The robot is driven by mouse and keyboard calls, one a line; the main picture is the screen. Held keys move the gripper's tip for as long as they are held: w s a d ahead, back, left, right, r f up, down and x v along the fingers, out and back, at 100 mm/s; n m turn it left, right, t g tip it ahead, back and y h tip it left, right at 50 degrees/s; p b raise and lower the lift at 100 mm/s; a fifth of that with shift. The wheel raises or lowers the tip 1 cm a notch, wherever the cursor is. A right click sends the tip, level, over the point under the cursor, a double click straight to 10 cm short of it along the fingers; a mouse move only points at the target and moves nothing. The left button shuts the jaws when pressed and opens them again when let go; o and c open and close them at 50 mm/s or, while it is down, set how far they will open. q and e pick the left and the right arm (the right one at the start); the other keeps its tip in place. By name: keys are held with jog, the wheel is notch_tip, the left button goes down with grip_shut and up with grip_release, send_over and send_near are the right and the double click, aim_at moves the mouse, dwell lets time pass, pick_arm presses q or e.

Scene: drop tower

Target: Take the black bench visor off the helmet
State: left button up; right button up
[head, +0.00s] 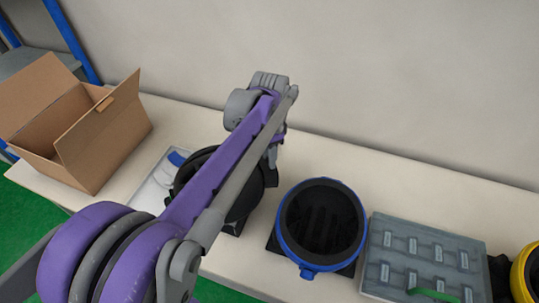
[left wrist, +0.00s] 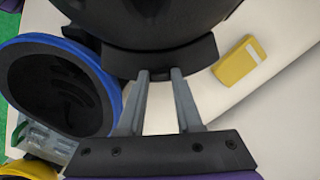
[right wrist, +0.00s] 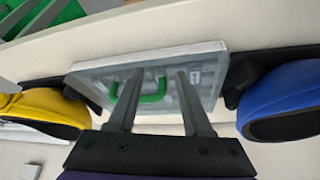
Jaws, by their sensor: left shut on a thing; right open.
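A black helmet (head: 243,202) stands on the table, partly hidden behind my left arm. It also fills the top of the left wrist view (left wrist: 150,20). The black visor (left wrist: 195,56) shows there as a curved dark band along the helmet's lower edge. The visor still sits against the helmet; I cannot tell any gap. My right gripper (right wrist: 155,75) is open and empty, in front of a grey case with a green handle.
A blue-rimmed dark bowl-like helmet (head: 288,251) stands right of the black one. Then come the grey case (head: 396,262) and a yellow-rimmed one (head: 520,275). An open cardboard box (head: 115,143) is at the left. A yellow block (left wrist: 238,62) lies near the table edge.

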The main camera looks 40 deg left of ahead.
pick_arm(q)
jog(key=shift+r+p, duration=0.9)
jog(key=shift+r, duration=0.65)
notch_tip(320, 180, up, 11)
jog(key=p, duration=0.5)
pick_arm(e)
jog(key=w+r, duration=0.4)
jog(key=r, duration=0.6)
jog(key=shift+w+t, duration=0.3)
jog(key=shift+t, duration=0.1)
